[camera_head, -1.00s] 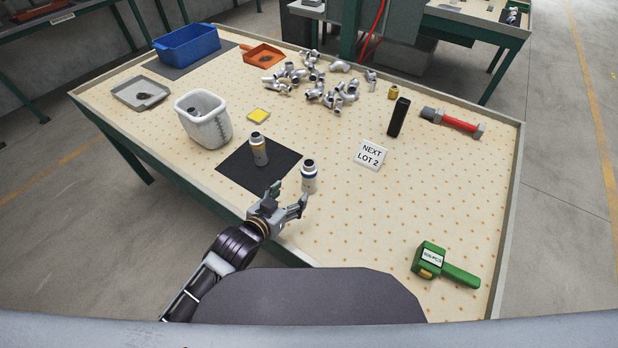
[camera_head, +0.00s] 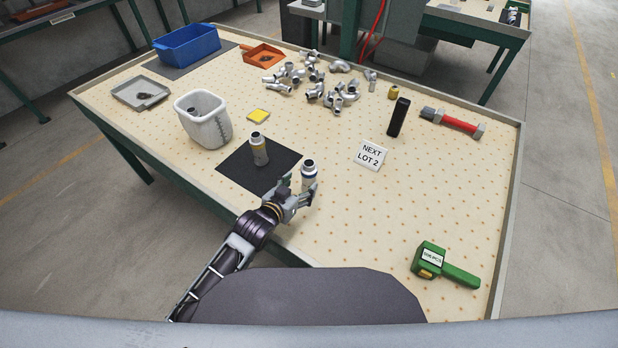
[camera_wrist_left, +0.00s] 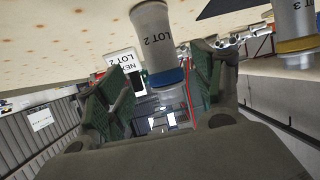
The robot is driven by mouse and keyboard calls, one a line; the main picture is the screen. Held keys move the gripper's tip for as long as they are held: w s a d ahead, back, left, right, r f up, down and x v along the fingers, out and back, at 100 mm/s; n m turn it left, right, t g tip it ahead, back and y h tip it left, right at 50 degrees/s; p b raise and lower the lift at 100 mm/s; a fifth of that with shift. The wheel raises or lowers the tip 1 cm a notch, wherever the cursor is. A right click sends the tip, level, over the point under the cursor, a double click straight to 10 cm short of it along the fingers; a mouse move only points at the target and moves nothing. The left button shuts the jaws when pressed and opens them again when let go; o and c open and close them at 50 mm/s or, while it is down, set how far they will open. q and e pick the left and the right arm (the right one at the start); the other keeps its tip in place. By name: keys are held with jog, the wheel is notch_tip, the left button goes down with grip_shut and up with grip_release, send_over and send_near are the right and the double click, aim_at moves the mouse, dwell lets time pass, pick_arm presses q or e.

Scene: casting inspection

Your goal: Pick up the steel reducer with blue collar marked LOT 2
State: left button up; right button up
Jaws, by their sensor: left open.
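The steel reducer with the blue collar (camera_head: 309,168) stands upright on the table, just right of the black mat. In the left wrist view, which is upside down, the LOT 2 reducer (camera_wrist_left: 153,38) shows its lettering and blue band between the two fingers. My left gripper (camera_head: 298,187) is open around or just in front of its lower part; contact cannot be told. The open fingers also show in the left wrist view (camera_wrist_left: 160,90). The gripper hides part of the reducer's base in the head view. My right gripper is not in view.
A yellow-collared LOT 3 reducer (camera_head: 259,150) stands close by on the black mat (camera_head: 236,167). A "NEXT LOT 2" sign (camera_head: 371,155) and a black upright block (camera_head: 398,117) stand to the right. A white bin (camera_head: 216,128) is at left. The right front table is mostly clear.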

aim_at(305, 179)
pick_arm(q)
jog(key=shift+x, duration=1.05)
jog(key=shift+w, duration=0.1)
jog(key=shift+d, duration=0.1)
jog(key=shift+x, duration=2.55)
jog(key=c, duration=1.5)
jog(key=shift+w+r, duration=0.1)
jog(key=shift+r, duration=0.05)
